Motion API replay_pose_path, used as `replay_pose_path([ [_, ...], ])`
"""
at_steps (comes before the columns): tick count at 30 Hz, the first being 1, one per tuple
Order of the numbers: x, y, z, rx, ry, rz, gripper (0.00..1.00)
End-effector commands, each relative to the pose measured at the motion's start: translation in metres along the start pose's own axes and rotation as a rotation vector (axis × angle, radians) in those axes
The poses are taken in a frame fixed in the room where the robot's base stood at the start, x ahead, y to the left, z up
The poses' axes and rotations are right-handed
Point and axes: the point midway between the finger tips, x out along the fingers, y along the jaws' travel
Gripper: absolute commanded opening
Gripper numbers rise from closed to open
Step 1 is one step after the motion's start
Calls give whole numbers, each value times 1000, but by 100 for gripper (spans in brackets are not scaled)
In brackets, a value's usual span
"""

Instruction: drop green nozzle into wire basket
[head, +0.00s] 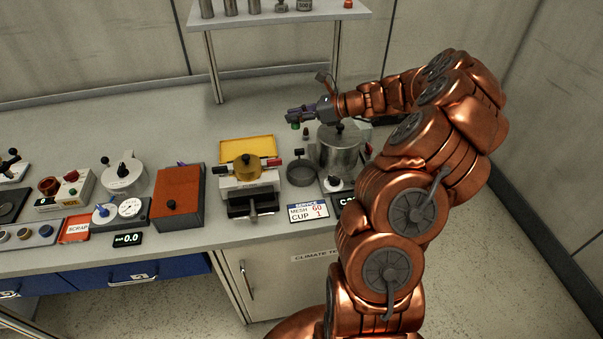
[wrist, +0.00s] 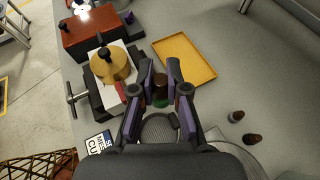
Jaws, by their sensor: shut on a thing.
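My gripper (head: 297,116) is at the upper middle of the head view, above the bench. In the wrist view (wrist: 160,88), its fingers are shut on the green nozzle (wrist: 153,114), which has a dark upper part and a green lower part. The nozzle's green end (head: 296,125) shows just under the fingers in the head view. A brown wire lattice, seemingly the wire basket (wrist: 38,170), is cut off at the lower left of the wrist view, beyond the bench's front edge. I cannot make it out in the head view.
A round grey mesh dish (head: 301,173) and a metal pot (head: 337,155) stand near the gripper. A yellow tray (wrist: 187,58) is empty. A brass-topped device (head: 247,170) and an orange box (head: 179,197) stand left. Two small dark nozzles (wrist: 236,116) stand on the bench.

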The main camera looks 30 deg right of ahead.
Motion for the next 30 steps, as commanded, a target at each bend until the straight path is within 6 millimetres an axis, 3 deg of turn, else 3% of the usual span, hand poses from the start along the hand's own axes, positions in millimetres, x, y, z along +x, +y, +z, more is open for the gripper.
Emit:
replay_pose_path([
  [8,-17,-1,-14,-20,1,48,0],
  [30,6,-1,-67,-20,0,47,0],
])
